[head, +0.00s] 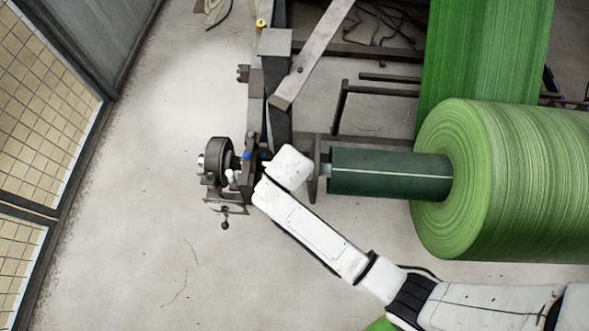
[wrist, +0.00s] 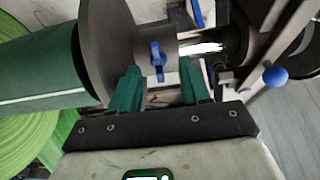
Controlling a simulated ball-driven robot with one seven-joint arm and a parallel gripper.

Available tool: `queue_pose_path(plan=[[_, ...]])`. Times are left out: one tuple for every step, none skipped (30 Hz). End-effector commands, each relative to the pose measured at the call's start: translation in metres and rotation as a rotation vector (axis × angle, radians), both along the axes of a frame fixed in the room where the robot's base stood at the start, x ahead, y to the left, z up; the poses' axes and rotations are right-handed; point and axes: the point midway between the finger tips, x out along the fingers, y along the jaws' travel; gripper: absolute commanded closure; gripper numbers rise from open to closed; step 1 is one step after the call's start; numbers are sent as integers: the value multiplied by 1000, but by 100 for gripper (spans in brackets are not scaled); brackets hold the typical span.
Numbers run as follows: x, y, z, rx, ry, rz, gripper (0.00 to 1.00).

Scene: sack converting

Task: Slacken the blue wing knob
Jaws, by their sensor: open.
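The blue wing knob (wrist: 157,61) shows in the wrist view on a grey collar (wrist: 150,42) beside a round dark flange (wrist: 105,45). My gripper (wrist: 160,78) is open, with its two green fingers apart. The knob appears between the fingertips, slightly beyond them in the picture, and I see no finger touching it. In the head view my white arm reaches to the shaft end left of the dark green core (head: 385,174). My wrist hides the wing knob and my fingers there.
A blue ball knob (wrist: 275,77) and a blue lever (wrist: 196,13) are close to the right of the fingers. A large green roll (head: 500,180) sits on the core. A frame post (head: 275,85) stands behind my wrist. The floor at left is clear.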

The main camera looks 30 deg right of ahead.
Motion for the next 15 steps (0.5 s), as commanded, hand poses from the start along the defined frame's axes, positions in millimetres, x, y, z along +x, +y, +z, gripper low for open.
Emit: queue_pose_path(plan=[[2, -2, -8, 0, 1, 0, 53], [4, -3, -12, 0, 1, 0, 53], [5, -4, -15, -1, 2, -1, 53], [6, -4, -18, 0, 1, 0, 53], [6, -5, -20, 0, 1, 0, 53], [7, -5, -22, 0, 1, 0, 53], [7, -6, -23, 0, 1, 0, 53], [8, -6, -24, 0, 1, 0, 53], [8, -6, -25, 0, 0, 0, 53], [9, -6, -25, 0, 0, 0, 53], [9, -7, -26, 0, 0, 0, 53], [9, -7, -26, 0, 0, 0, 53], [9, -7, -26, 0, 0, 0, 53], [9, -7, -26, 0, 0, 0, 53], [9, -6, -26, 0, 0, 0, 53]])
